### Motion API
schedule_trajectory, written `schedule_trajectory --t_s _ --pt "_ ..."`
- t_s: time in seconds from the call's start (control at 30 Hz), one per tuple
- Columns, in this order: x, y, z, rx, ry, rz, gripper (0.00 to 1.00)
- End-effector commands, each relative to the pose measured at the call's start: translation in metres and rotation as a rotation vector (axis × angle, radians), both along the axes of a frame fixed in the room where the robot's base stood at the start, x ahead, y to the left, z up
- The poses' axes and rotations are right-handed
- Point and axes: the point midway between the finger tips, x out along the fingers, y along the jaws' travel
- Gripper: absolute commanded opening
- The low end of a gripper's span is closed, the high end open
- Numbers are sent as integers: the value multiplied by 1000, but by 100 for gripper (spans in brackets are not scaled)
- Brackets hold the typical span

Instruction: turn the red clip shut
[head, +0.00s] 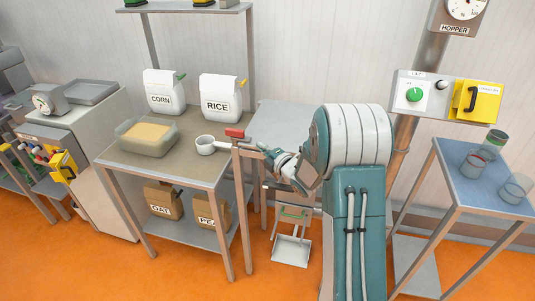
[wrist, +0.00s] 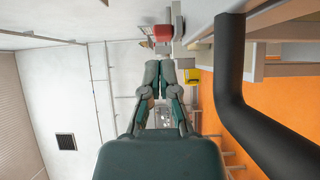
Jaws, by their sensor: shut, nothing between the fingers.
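The table holds a white cup (head: 206,145), a tub of yellow grain (head: 148,134), and the CORN (head: 165,98) and RICE (head: 220,104) containers. A blue-topped stand (head: 482,178) with jars is at the right. A dark bent bar (wrist: 235,85) crosses the wrist view's right side.

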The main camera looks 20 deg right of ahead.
Motion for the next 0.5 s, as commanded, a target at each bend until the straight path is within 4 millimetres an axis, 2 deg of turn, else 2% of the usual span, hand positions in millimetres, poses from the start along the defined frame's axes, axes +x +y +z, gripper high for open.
schedule_trajectory --t_s 0.1,0.2,0.5 --pt "-22 -3 0 -1 1 4 0" --pt "-34 -6 0 -3 1 6 0" --pt "-42 -9 -1 -1 0 12 0"
